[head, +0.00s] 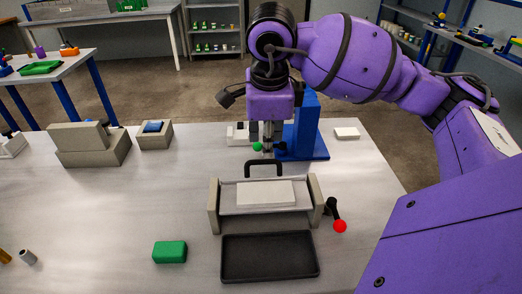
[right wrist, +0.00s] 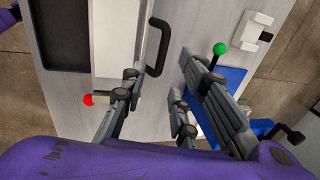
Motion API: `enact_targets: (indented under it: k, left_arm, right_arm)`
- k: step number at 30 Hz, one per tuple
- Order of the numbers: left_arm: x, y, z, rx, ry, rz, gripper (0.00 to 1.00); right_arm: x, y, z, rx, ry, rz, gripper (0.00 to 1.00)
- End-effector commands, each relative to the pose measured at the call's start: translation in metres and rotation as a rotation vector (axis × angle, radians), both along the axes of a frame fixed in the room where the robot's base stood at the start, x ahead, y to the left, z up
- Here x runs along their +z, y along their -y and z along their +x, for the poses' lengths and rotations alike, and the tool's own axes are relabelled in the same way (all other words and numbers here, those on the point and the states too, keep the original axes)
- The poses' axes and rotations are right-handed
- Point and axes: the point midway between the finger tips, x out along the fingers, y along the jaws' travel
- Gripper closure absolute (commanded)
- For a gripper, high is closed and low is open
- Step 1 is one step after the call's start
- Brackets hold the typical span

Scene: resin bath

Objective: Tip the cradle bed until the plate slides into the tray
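The cradle has two grey end posts (head: 214,206) and a bed (head: 226,197) between them. The white plate (head: 265,193) lies on the bed, which looks about level; it also shows in the right wrist view (right wrist: 113,40). A black handle (head: 263,165) stands at the bed's back edge. The empty black tray (head: 270,258) lies directly in front of the cradle. My right gripper (head: 268,148) is above and behind the handle. In the right wrist view its fingers (right wrist: 155,85) are spread and empty, with the handle (right wrist: 158,45) apart from them. My left gripper is not in view.
A crank with a red knob (head: 340,226) sticks out at the cradle's right. A blue stand (head: 306,130) and a green knob (head: 257,147) are close to my right gripper. A green block (head: 170,252) lies left of the tray. Grey boxes (head: 94,150) stand further left.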

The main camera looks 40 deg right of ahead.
Motion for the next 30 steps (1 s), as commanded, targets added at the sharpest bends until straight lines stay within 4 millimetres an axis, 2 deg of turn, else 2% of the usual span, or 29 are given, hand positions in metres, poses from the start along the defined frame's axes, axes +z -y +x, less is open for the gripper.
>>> enact_targets:
  k: [5, 9, 14, 21, 27, 30]
  left_arm:
    - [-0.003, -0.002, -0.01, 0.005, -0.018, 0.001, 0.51]
    - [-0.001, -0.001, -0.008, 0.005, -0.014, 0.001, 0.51]
    - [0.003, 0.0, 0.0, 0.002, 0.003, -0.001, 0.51]
    - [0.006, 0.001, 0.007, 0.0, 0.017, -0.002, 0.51]
    - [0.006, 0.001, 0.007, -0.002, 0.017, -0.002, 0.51]
    - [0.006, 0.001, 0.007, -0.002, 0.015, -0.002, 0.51]
  right_arm:
    - [-0.031, 0.003, 0.004, 0.0, -0.004, 0.003, 0.72]
    - [-0.047, 0.005, 0.008, 0.0, -0.002, 0.002, 0.72]
    - [-0.055, 0.005, 0.01, 0.001, -0.001, 0.003, 0.72]
    - [-0.056, 0.006, 0.01, 0.001, 0.0, 0.002, 0.72]
    - [-0.056, 0.006, 0.01, 0.001, 0.0, 0.001, 0.98]
    - [-0.056, 0.006, 0.01, 0.001, -0.001, 0.002, 1.0]
